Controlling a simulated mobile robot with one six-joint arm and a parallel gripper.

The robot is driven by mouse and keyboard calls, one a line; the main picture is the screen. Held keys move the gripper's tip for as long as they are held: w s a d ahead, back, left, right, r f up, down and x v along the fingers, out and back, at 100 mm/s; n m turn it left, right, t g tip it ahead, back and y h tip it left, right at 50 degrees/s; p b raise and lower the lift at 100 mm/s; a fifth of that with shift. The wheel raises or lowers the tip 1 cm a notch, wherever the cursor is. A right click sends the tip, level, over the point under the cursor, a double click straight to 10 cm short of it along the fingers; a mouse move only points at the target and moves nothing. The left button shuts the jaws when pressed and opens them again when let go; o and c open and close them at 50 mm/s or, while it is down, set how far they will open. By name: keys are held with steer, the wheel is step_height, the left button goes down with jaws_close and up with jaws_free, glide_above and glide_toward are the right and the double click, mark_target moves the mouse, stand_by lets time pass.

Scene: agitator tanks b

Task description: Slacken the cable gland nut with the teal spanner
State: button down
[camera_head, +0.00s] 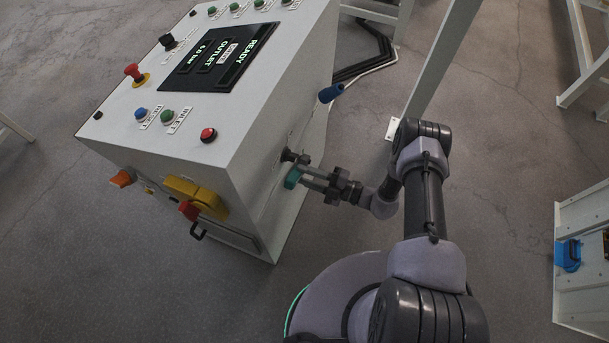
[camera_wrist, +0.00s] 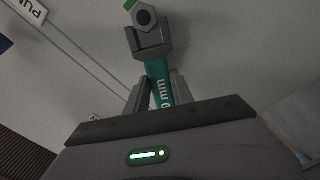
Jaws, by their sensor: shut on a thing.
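The teal spanner (camera_wrist: 158,78) is held between the two fingers of my gripper (camera_wrist: 160,92), its grey open jaw pointing up in the wrist view. The cable gland nut (camera_wrist: 144,16), a grey hexagon with a dark centre, sits at the mouth of that jaw, with the prongs at its sides. I cannot tell how deep it is seated. In the head view my gripper (camera_head: 316,180) is at the right side of the cabinet, and a teal part of the spanner (camera_head: 292,178) shows there. The dark gland (camera_head: 288,155) sticks out just above it.
The white control cabinet (camera_head: 190,125) bears a screen, several buttons and a yellow-and-red switch (camera_head: 195,193). A blue-handled part (camera_head: 331,92) juts from its side above my gripper. A white frame leg (camera_head: 430,65) stands behind my arm. Grey floor lies open around.

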steer(key=shift+w+d+f, duration=0.15)
steer(key=shift+w+f, duration=0.1)
steer(key=shift+w, duration=0.1)
stand_by(0.3)
steer(key=shift+w+d+f, duration=0.1)
steer(key=shift+w+f, duration=0.05)
steer(key=shift+w, duration=0.15)
stand_by(0.5)
